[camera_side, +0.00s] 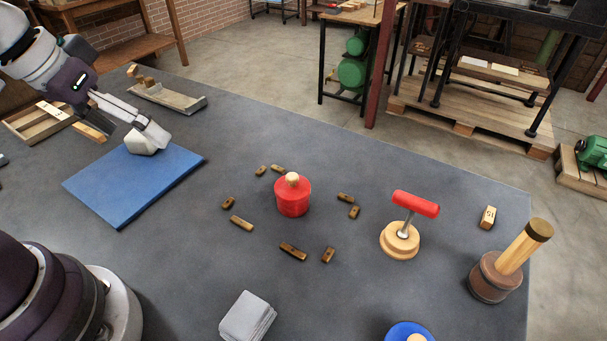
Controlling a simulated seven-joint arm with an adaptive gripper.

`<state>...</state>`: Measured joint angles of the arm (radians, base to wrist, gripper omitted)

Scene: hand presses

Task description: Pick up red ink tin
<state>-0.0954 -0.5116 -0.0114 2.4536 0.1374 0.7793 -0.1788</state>
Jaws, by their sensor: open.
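The red ink tin (292,199) stands upright near the middle of the grey table, with a pale wooden knob on its lid. Several small brown wooden blocks lie around it in a loose ring. My gripper (148,141) is at the upper left, over the far part of the blue mat (125,195). It is open and I see nothing held in it. It is well to the left of the red tin, and the two are apart. The gap between the fingertips is hard to make out at this angle.
A press with a red handle (415,204) stands right of the tin. A wooden-handled tool (495,280) and a small block (488,217) are farther right. A grey stack (245,318) and a blue tin (400,330) are at the front. Table between mat and ring is clear.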

